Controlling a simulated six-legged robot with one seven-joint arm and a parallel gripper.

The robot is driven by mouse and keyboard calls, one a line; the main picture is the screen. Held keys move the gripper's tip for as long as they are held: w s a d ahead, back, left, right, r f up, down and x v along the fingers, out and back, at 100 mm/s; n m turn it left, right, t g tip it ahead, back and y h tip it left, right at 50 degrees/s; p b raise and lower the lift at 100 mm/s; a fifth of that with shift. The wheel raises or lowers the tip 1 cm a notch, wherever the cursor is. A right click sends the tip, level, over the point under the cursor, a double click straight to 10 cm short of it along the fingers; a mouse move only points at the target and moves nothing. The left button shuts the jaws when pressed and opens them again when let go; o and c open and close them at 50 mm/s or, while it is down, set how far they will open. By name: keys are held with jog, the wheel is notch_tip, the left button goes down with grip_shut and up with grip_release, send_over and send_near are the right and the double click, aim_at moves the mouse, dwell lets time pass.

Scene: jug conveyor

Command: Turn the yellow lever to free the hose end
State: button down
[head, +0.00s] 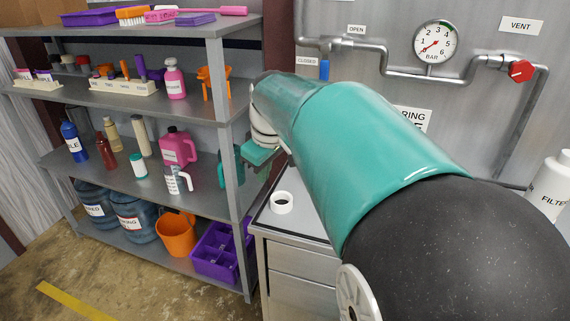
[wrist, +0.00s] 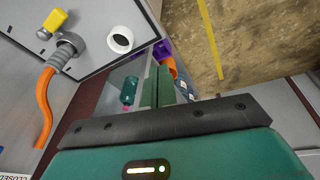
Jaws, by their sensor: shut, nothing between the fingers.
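The yellow lever (wrist: 53,21) shows in the upper left of the wrist view, beside a grey coupling (wrist: 68,47). An orange hose (wrist: 43,105) runs from the coupling down along the grey panel. Lever, coupling and hose do not show in the head view, where my arm covers part of the wall and bench. My gripper (wrist: 158,72) has its green fingers together and empty. It is apart from the lever, which lies to its left in the wrist view. In the head view my gripper (head: 258,156) is by the shelf's right post, partly hidden by the arm.
A white ring (head: 283,203) lies on the bench top (head: 310,225). The shelf rack (head: 220,110) with bottles and jugs stands close on the left. Pipes with a gauge (head: 435,43) and red valve (head: 521,71) are on the wall. Floor is clear at front left.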

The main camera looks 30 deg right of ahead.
jog(key=w+d+f+n+y, duration=0.1)
jog(key=w+d+f, duration=0.1)
jog(key=d, duration=0.6)
jog(key=w+d+f+n, duration=0.1)
jog(key=w+d+f, duration=0.1)
jog(key=d, duration=0.6)
jog(key=w+d+f+n+y, duration=0.1)
jog(key=w+d+f, duration=0.1)
jog(key=d, duration=0.5)
jog(key=shift+w+d+f+y, duration=0.3)
jog(key=shift+w+d+f, duration=0.1)
jog(key=shift+f, duration=0.25)
jog(key=shift+f, duration=0.1)
jog(key=x, duration=0.9)
jog(key=shift+f, duration=0.1)
jog(key=shift+s+d+f, duration=0.15)
jog(key=shift+s+d, duration=0.3)
jog(key=shift+s, duration=0.15)
jog(key=shift+s+d+f, duration=0.15)
jog(key=shift+s+d, duration=0.3)
jog(key=shift+s, duration=0.2)
jog(key=shift+s+d, duration=0.2)
jog(key=shift+s, duration=0.05)
jog(key=shift+s, duration=0.1)
